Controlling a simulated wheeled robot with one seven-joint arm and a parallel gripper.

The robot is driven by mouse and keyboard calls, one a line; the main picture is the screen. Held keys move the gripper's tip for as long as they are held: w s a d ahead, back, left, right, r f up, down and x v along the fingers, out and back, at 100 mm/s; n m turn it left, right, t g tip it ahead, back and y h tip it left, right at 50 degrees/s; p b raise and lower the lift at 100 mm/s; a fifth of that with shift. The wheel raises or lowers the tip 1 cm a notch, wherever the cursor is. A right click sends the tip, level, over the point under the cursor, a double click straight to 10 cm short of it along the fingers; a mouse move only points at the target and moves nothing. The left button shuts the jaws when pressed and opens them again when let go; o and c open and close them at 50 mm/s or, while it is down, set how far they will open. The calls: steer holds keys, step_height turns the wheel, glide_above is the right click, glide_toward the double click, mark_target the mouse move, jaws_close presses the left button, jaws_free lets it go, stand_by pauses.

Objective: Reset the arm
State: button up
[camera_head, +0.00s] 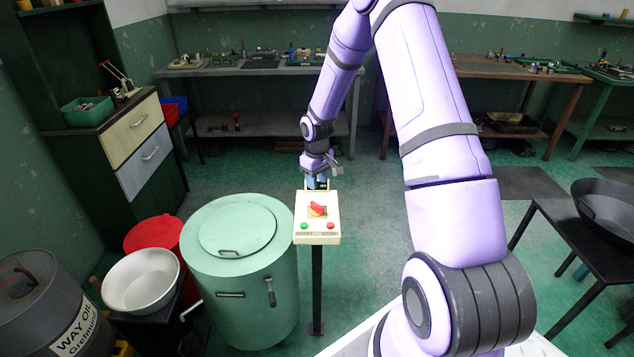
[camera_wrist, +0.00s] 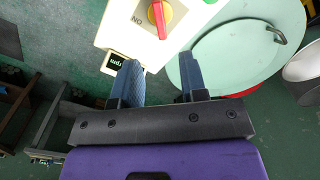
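My arm (camera_head: 440,130) reaches forward, with the purple upper links crossing the right of centre in the head view. My gripper (camera_head: 318,184) is just behind the far edge of a cream control box (camera_head: 317,232) on a dark post. The box has a red and yellow rotary knob (camera_head: 317,209), a green button and a red button. In the wrist view my gripper (camera_wrist: 160,80) has its two blue fingers apart with nothing between them. The knob (camera_wrist: 158,15) and a small display (camera_wrist: 116,63) on the box lie beyond the fingertips.
A green lidded drum (camera_head: 240,270) stands left of the box, close to it. A silver bowl (camera_head: 141,281), a red bin (camera_head: 155,234) and a dark oil barrel (camera_head: 40,305) are further left. A black table (camera_head: 590,245) with a dark pan (camera_head: 608,208) is at right. Floor behind the box is clear.

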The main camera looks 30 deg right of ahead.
stand_by(0.3)
steer(key=s+a+r+t, duration=0.1)
steer(key=s+a+r, duration=0.2)
steer(key=r, duration=0.6)
steer(key=s+a+r+m+h, duration=0.15)
steer(key=s+r, duration=0.25)
steer(key=r, duration=0.5)
steer(key=s+a+r+n+t, duration=0.1)
steer(key=s+a+r, duration=0.25)
steer(key=r, duration=0.45)
steer(key=s+a+r+t, duration=0.1)
steer(key=s+a+r, duration=0.1)
steer(key=s, duration=0.6)
steer(key=s+a+r+m+t+y, duration=0.1)
steer(key=s+a+r, duration=0.2)
steer(key=s+r, duration=0.2)
steer(key=s+a+r+m+t, duration=0.1)
steer(key=s+r, duration=0.3)
steer(key=s, duration=0.7)
steer(key=shift+a+r, duration=0.2)
steer(key=shift+a, duration=0.55)
steer(key=shift+y, duration=0.25)
steer(key=shift+c, duration=0.4)
